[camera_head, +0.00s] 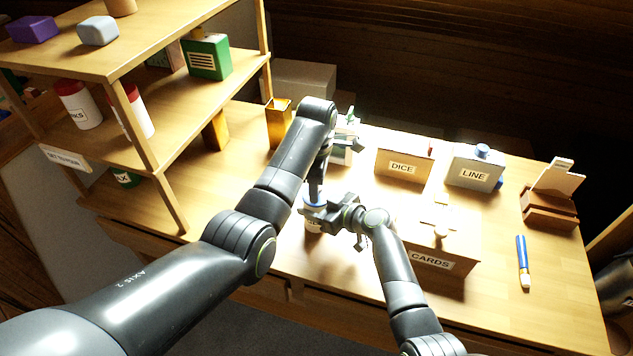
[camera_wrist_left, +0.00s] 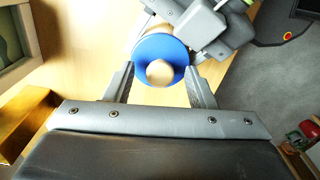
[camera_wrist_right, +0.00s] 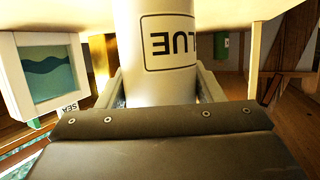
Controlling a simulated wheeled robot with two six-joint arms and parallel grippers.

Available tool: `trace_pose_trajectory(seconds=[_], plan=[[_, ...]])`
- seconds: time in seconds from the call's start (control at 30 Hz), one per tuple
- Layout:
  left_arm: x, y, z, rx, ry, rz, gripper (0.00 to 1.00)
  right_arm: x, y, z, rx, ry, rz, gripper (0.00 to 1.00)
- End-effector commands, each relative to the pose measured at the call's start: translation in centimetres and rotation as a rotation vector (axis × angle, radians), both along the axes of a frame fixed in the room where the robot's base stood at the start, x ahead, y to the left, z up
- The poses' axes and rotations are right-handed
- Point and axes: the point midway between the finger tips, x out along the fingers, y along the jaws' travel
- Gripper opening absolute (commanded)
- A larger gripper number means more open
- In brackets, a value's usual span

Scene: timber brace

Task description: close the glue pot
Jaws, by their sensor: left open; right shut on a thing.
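The glue pot (camera_wrist_right: 160,70) is a white cylinder with a GLUE label, large in the right wrist view; the head view shows only part of it (camera_head: 312,226). My right gripper (camera_head: 328,216) is shut on its side. A blue round lid (camera_wrist_left: 161,50) with a tan round knob (camera_wrist_left: 159,72) shows from above in the left wrist view, at the pot's top; I cannot tell whether it is fully seated. My left gripper (camera_wrist_left: 160,84) is open above it, with one finger on each side of the knob. My left arm partly hides the lid in the head view.
The CARDS box (camera_head: 431,261) stands right of the pot. The DICE box (camera_head: 402,167), LINE box (camera_head: 474,174) and a gold container (camera_head: 279,125) stand behind. A blue brush-like tool (camera_head: 523,262) lies at right. Loaded shelves (camera_head: 150,150) fill the left.

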Motion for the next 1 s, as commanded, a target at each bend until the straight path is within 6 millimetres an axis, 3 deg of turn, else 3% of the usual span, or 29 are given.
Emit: trace_pose_trajectory(seconds=[0.17, 0.6, 0.97, 1.0], plan=[[0.1, 0.0, 0.6, 0.0, -0.002, 0.0, 0.51, 0.0, 0.0, 0.0, -0.001, 0.001, 0.0, 0.2], [0.1, 0.0, 6.9, 0.0, -0.002, 0.001, 0.51, 0.0, 0.0, 0.0, -0.001, 0.001, 0.0, 0.2], [0.0, 0.0, 7.5, 0.0, 0.0, 0.0, 0.51, 0.0, 0.0, 0.0, -0.001, 0.001, 0.0, 0.2], [0.0, 0.0, 7.5, 0.0, 0.0, 0.0, 0.51, 0.0, 0.0, 0.0, -0.001, 0.001, 0.0, 0.65]])
